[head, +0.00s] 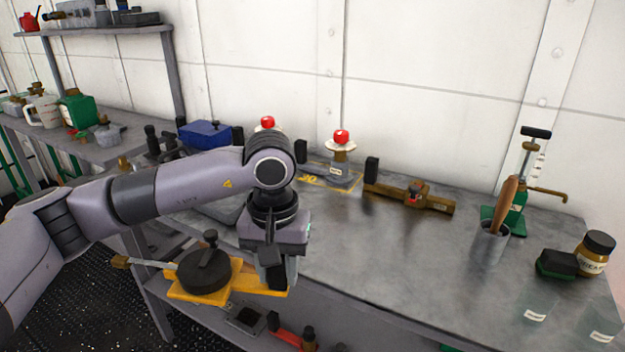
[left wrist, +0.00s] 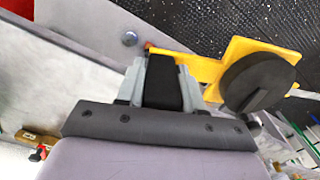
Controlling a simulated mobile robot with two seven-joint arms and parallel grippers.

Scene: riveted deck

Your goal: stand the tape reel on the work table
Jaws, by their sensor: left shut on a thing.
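The tape reel (head: 203,272) has a yellow frame and a round black drum with a knob. In the head view it is held out past the front left edge of the work table (head: 390,250), its drum face turned up. My left gripper (head: 280,272) points down at the reel's right end and is shut on it. In the left wrist view the fingers (left wrist: 161,82) close on a black part at the end of the yellow frame, and the drum (left wrist: 258,82) sticks out to the right. My right gripper is not in view.
A cup (head: 489,245), a green pump (head: 515,205) and a jar (head: 594,253) are at the right.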

